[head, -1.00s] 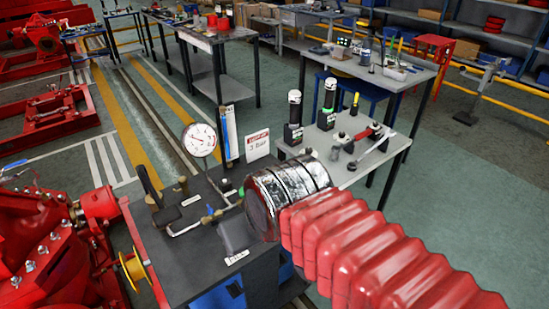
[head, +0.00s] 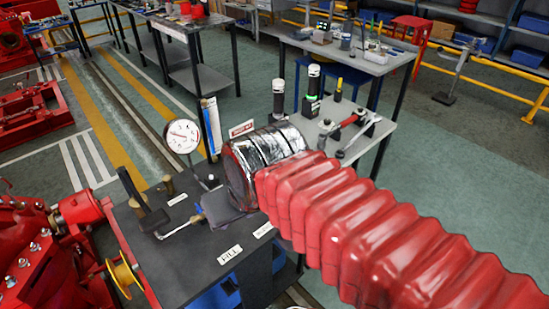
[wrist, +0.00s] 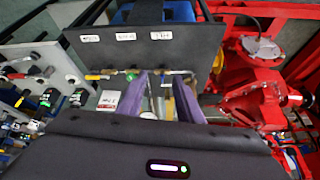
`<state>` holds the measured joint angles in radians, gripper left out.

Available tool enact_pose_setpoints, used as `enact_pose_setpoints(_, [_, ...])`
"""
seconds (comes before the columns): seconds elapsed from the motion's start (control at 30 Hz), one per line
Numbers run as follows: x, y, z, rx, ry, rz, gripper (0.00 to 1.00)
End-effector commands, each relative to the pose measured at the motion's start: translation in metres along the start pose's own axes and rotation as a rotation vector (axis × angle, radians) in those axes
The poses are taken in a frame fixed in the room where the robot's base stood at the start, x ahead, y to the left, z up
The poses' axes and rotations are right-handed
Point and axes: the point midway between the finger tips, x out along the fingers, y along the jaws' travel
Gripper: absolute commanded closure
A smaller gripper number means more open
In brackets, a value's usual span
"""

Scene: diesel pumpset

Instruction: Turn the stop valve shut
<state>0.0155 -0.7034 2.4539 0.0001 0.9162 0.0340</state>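The test bench (head: 190,265) has a dark top with small valves and pipe fittings. In the head view my gripper (head: 218,208) is a dark shape over the fittings, and its finger opening is hard to see. In the wrist view my gripper (wrist: 160,92) shows two purple fingers apart, with nothing clearly held between them. A row of small fittings lies beyond the tips, including a yellow one (wrist: 95,76) and a blue-green one (wrist: 131,75). I cannot tell which is the stop valve; its label is unreadable. A round gauge (head: 182,136) stands behind the bench top.
A black lever (head: 132,188) rises at the bench's left. A "FILL" label (head: 230,254) lies near the front. Red pump machinery (head: 50,250) with a yellow wheel (head: 124,274) stands left. A grey side table (head: 350,150) holds tools and bottles. Open floor lies right.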

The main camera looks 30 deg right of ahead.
Motion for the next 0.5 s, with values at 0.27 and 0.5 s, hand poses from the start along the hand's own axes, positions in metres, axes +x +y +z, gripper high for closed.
enact_pose_setpoints(0.27, [0.001,0.023,-0.055,0.184,-0.062,0.033,0.67])
enact_pose_setpoints(0.5, [0.011,0.047,-0.105,0.363,-0.119,0.069,0.67])
